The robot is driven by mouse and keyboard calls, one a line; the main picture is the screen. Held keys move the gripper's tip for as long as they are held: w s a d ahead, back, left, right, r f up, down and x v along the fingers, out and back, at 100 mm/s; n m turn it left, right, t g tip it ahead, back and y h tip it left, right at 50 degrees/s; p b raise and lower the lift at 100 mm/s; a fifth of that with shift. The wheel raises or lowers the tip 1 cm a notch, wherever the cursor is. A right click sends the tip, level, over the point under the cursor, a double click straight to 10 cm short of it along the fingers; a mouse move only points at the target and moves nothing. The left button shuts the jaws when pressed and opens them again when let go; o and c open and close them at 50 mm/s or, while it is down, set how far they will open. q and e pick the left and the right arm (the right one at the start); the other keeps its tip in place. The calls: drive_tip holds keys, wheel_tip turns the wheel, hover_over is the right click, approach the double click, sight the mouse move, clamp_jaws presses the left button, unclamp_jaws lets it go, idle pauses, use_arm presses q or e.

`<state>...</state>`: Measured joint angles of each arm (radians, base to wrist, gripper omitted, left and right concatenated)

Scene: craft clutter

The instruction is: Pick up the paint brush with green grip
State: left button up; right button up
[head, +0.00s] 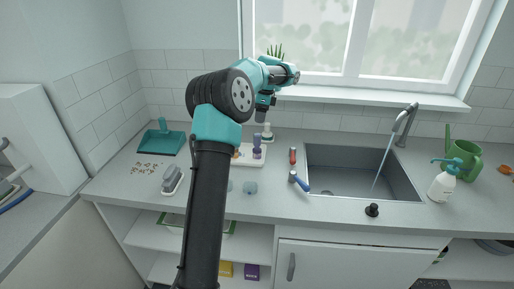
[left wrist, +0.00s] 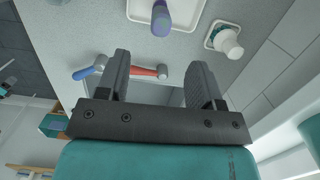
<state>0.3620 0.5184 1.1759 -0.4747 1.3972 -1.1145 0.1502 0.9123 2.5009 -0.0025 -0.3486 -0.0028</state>
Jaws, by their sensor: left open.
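I cannot make out a paint brush with a green grip in either view. My left gripper (head: 264,108) is above the back of the counter, left of the sink, pointing down. In the left wrist view, its two dark fingers (left wrist: 160,78) are wide apart with nothing held between them. Beyond the fingers, well apart from them, lie a red-handled tool (left wrist: 145,71) and a blue-handled tool (left wrist: 84,73). These tools also show by the sink's left edge in the head view, red (head: 293,155) and blue (head: 301,184). My right gripper is not in view.
A white tray (head: 243,160) holds a purple bottle (head: 257,147); a white bottle (head: 267,131) stands behind. A teal dustpan (head: 162,139) and grey brush (head: 172,179) are left. The sink (head: 340,185) has running water. A soap bottle (head: 442,184) and green watering can (head: 463,157) stand right.

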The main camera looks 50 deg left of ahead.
sight(257, 134)
use_arm(q)
drive_tip(key=f, duration=0.7)
drive_tip(key=shift+s+a, duration=0.3)
drive_tip(key=shift+a, duration=0.1)
drive_tip(key=shift+s+a+f, duration=0.1)
drive_tip(key=shift+a+f, duration=0.05)
drive_tip(key=shift+f, duration=1.1)
drive_tip(key=shift+s+a+f, duration=0.1)
drive_tip(key=shift+a+f, duration=0.05)
drive_tip(key=shift+f, duration=1.1)
drive_tip(key=shift+c, duration=0.2)
drive_tip(key=c, duration=1)
drive_tip(key=shift+o, duration=0.2)
drive_tip(key=shift+r, duration=0.1)
